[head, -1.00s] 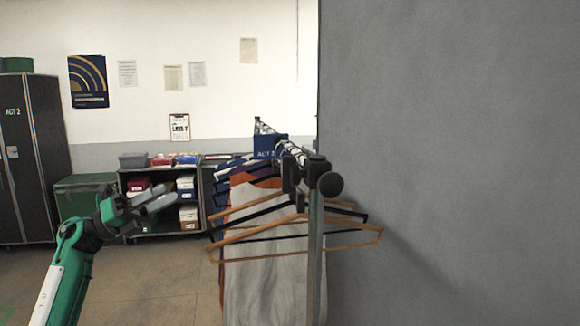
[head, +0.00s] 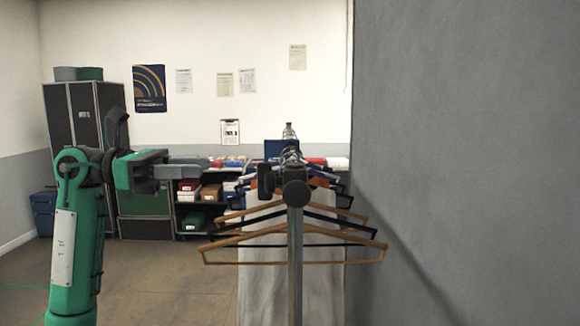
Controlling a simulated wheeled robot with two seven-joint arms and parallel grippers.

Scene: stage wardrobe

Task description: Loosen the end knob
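My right gripper is not in view.
Several wooden and black hangers (head: 330,256) with garments spread to both sides of the post. A grey wall panel (head: 465,150) stands close on the right. Shelves with boxes (head: 190,208) and a dark cabinet (head: 75,115) stand behind. Open floor lies to the left.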

